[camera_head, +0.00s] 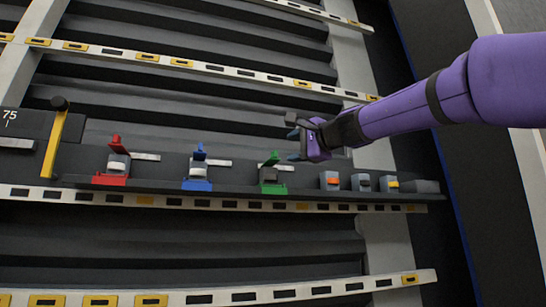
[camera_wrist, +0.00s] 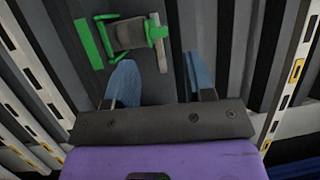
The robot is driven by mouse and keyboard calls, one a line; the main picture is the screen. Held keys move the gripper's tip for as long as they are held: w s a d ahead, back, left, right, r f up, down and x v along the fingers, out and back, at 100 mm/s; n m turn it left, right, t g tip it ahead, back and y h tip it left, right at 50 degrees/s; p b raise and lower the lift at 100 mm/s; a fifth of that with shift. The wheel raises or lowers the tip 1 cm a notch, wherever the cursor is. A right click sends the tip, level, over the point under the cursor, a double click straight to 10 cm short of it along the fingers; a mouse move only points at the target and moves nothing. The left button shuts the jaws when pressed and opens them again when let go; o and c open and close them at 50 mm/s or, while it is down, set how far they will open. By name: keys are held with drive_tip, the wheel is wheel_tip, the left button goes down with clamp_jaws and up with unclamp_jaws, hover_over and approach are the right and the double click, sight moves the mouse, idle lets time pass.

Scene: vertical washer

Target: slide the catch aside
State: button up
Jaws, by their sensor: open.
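I cannot tell for certain which part is the catch. A green fixture (camera_head: 272,178) with a grey block and a raised green tab sits on the dark ledge; it also shows in the wrist view (camera_wrist: 97,48). A blue fixture (camera_head: 197,176) and a red fixture (camera_head: 113,170) of like shape stand to its left. My gripper (camera_head: 292,140) is open, above and right of the green fixture in the head view. In the wrist view its blue fingertips (camera_wrist: 160,68) are spread with nothing held between them, just below the green fixture's right end.
A yellow lever with a black knob (camera_head: 54,140) stands at left by a "75" scale. Slotted pale rails (camera_head: 215,203) cross the ribbed dark wall. Space above the ledge looks clear.

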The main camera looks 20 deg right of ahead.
sight(275, 159)
drive_tip(key=x, duration=0.8)
drive_tip(key=shift+w, duration=0.15)
